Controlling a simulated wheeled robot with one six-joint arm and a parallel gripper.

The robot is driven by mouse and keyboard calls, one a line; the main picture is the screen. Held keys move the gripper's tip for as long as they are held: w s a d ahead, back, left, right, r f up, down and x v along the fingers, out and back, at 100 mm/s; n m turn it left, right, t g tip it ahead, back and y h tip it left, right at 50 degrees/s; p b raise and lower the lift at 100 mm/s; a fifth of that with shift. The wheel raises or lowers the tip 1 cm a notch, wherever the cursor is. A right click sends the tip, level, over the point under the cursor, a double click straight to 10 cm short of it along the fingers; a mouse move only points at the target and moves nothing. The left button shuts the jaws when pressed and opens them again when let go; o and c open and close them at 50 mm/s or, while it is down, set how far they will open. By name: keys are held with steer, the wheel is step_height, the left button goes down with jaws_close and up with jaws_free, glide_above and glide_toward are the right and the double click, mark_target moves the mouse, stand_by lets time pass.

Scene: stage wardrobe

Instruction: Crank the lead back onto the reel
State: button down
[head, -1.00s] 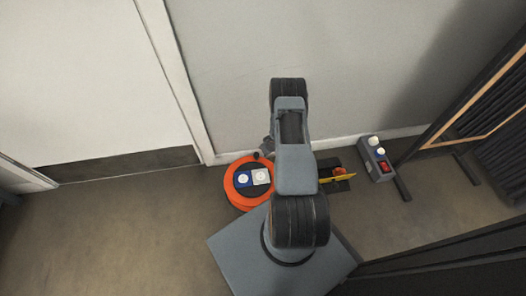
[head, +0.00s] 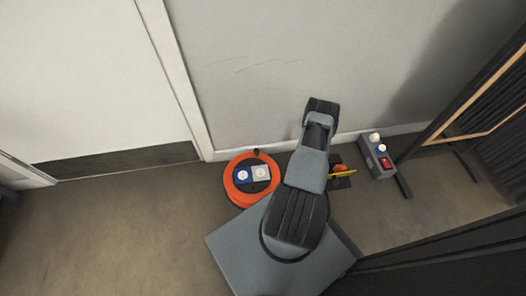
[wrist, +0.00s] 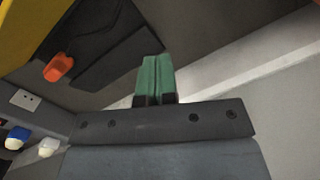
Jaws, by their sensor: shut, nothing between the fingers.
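The orange reel (head: 237,193) lies on the floor by the wall in the head view, with a dark hub carrying a blue socket (head: 243,176) and a white socket (head: 261,173). A small dark knob (head: 256,152), perhaps its crank handle, shows at its far rim. I cannot make out a loose lead. My gripper (wrist: 154,76) shows in the wrist view with its green fingertips together and nothing between them. In the head view my arm hides it, to the right of the reel. The reel is not recognisable in the wrist view.
A yellow and orange item on a dark base (head: 341,172) lies right of my arm; its orange part (wrist: 58,67) shows in the wrist view. A grey box (head: 377,162) with knobs and a red switch stands by the wall. A wood-edged frame is at right. Floor at left is clear.

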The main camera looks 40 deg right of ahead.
steer(key=w+a+r+t+y, duration=0.2)
steer(key=w+y, duration=0.1)
steer(key=w, duration=0.1)
steer(key=n+t+y, duration=0.3)
steer(key=y, duration=0.1)
glide_toward(264, 155)
steer(key=shift+n, duration=0.3)
steer(key=w+a+b, duration=0.1)
steer(key=w+a+f, duration=0.1)
steer(key=a, duration=0.1)
steer(key=w+a+b, duration=0.1)
steer(key=shift+a+f+b, duration=0.35)
steer(key=shift+a, duration=0.05)
steer(key=shift+w+a, duration=0.4)
steer(key=shift+a, duration=0.35)
